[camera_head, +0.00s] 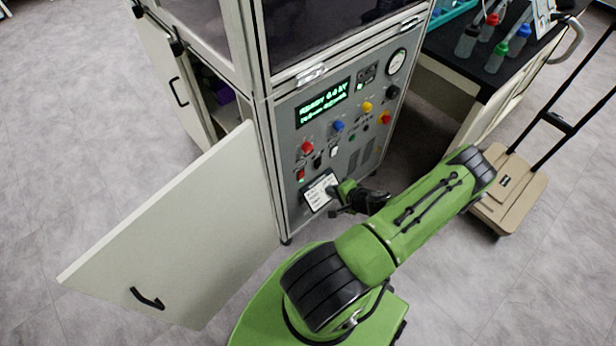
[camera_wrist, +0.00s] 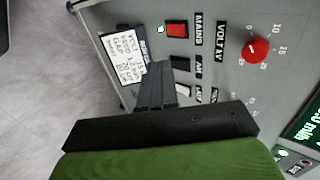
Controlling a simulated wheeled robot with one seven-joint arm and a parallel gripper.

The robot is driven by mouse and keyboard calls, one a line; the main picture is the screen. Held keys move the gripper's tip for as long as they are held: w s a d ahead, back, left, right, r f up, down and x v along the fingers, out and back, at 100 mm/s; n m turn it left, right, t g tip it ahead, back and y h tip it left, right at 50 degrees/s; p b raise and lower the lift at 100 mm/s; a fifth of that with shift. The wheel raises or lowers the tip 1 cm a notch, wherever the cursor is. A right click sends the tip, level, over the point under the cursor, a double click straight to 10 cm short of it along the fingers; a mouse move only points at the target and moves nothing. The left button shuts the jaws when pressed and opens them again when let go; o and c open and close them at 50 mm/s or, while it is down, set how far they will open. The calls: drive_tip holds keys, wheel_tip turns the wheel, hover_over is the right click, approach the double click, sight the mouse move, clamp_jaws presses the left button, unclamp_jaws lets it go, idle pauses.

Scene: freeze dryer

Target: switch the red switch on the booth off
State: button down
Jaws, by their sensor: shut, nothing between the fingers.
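The red switch (camera_head: 300,175) sits low on the left side of the booth's grey control panel (camera_head: 290,125). In the wrist view the red switch (camera_wrist: 177,30) is at the top, beside a MAINS label, with a small lit green lamp (camera_wrist: 161,29) next to it. My gripper (camera_head: 334,191) is in front of the lower panel, by a white label card. In the wrist view my gripper (camera_wrist: 155,75) is shut and empty, its fingertips near the card and below the red switch in the picture. I cannot tell whether the fingertips touch the panel.
A red VOLT knob (camera_wrist: 258,50) and smaller black and white switches are near the red switch. An open cabinet door (camera_head: 180,230) stands left of the panel. A bench with bottles (camera_head: 495,57) and a flat trolley (camera_head: 510,190) are at the right.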

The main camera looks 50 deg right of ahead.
sight(302, 173)
drive_tip(key=b+x, duration=0.1)
drive_tip(key=x, duration=0.3)
drive_tip(key=w+r+b+x, duration=0.1)
drive_tip(key=x, duration=0.3)
drive_tip(key=r+b+x, duration=0.1)
drive_tip(key=x, duration=0.3)
drive_tip(key=shift+w+d+f, duration=0.25)
drive_tip(key=shift+w, duration=0.2)
drive_tip(key=shift+w+r, duration=0.1)
drive_tip(key=shift+w, duration=0.1)
drive_tip(key=shift+w+d+r, duration=0.1)
drive_tip(key=shift+w+r, duration=0.05)
drive_tip(key=shift+w, duration=0.2)
drive_tip(key=shift+r+p, duration=0.55)
drive_tip(key=shift+r, duration=0.25)
